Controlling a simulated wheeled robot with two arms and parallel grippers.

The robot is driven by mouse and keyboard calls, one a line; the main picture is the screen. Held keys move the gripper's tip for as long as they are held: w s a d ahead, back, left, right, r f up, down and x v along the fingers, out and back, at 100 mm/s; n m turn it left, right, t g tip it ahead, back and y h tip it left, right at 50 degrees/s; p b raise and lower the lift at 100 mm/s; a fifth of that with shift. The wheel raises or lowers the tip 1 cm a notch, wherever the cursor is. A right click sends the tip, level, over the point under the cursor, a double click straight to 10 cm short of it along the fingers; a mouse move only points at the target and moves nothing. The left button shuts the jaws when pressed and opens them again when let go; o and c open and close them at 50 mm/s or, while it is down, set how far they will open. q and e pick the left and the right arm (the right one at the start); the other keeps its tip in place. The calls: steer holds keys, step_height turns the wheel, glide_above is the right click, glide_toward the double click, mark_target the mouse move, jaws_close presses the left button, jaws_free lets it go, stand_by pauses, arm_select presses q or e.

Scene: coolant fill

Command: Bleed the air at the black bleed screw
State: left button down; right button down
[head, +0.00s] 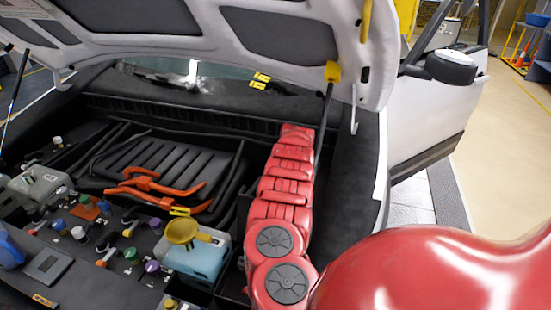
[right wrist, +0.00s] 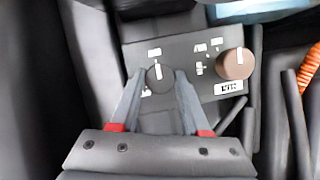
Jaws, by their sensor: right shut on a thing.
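The black bleed screw (right wrist: 160,78) shows in the right wrist view as a round dark knob with a white line pointing towards the top of the picture. It sits on a grey plate (right wrist: 195,45) with white labels. My right gripper (right wrist: 159,75) has one finger on each side of the screw and is shut on it. In the head view my red right arm reaches over the right side of the engine bay, and its gripper and the screw cannot be made out there. My left gripper is not in view.
A brown knob (right wrist: 234,63) sits beside the screw on the plate. Orange ribbed hose (right wrist: 308,66) and dark pipes lie to the right. In the head view a yellow funnel (head: 183,231) stands on a pale blue tank (head: 200,260). The raised hood (head: 210,30) hangs above.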

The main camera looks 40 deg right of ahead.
steer(key=shift+c, duration=1.9)
jaws_free()
steer(key=shift+r, duration=0.1)
steer(key=shift+w+d+r, duration=0.1)
steer(key=shift+d+r, duration=0.1)
steer(key=shift+r, duration=0.05)
steer(key=b+v, duration=0.2)
steer(key=v, duration=0.9)
steer(key=shift+r, duration=0.15)
steer(key=shift+a, duration=0.1)
